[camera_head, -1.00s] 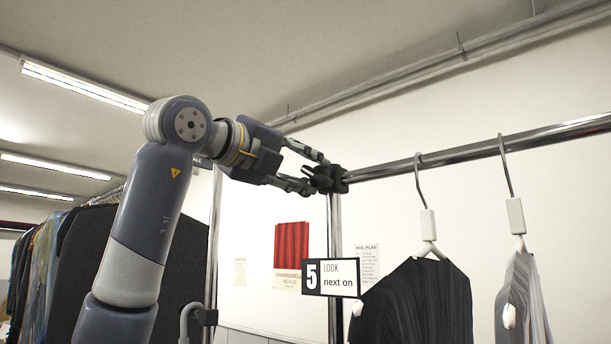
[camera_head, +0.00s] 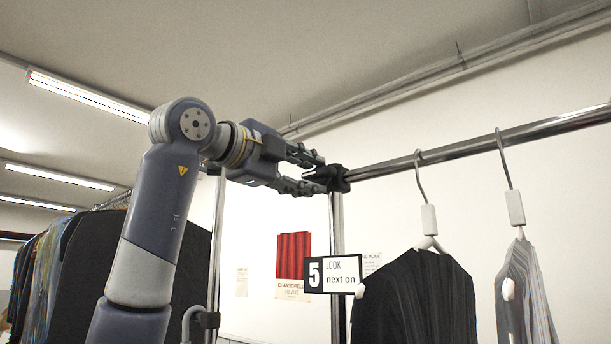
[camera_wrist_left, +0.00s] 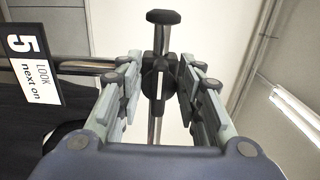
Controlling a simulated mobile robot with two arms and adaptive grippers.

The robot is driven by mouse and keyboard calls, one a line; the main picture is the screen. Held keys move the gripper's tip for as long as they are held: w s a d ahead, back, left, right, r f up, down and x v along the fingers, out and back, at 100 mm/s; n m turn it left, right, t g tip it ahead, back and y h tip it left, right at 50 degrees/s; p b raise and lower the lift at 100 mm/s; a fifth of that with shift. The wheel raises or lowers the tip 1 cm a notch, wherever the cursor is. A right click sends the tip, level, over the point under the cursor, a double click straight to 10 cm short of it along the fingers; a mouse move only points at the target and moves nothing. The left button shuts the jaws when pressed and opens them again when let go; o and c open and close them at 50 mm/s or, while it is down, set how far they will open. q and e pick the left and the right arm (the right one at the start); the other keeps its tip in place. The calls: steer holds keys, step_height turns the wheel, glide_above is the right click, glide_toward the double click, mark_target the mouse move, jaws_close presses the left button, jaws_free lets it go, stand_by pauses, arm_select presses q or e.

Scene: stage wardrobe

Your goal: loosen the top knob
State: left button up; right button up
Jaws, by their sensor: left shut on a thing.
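The top knob (camera_head: 317,173) is small and dark and sits on the black clamp (camera_head: 339,180), where the chrome rail meets the upright post. My left gripper (camera_head: 321,173) has its fingers on either side of the knob and is shut on it. In the left wrist view the knob (camera_wrist_left: 157,80) shows between the two fingertips (camera_wrist_left: 160,72), in front of the post. The knob's far side is hidden. My right gripper is not in view.
The chrome rail (camera_head: 456,151) runs right from the clamp with a dark jacket (camera_head: 425,300) and a striped garment (camera_head: 527,290) on hangers. A sign reading "5 LOOK next on" (camera_head: 333,275) hangs below the clamp. More clothes (camera_head: 60,265) hang at left.

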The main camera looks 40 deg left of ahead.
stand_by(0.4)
arm_select(q)
steer(key=o, duration=1)
steer(key=shift+o, duration=0.2)
steer(key=s+a, duration=0.1)
steer(key=s, duration=1.1)
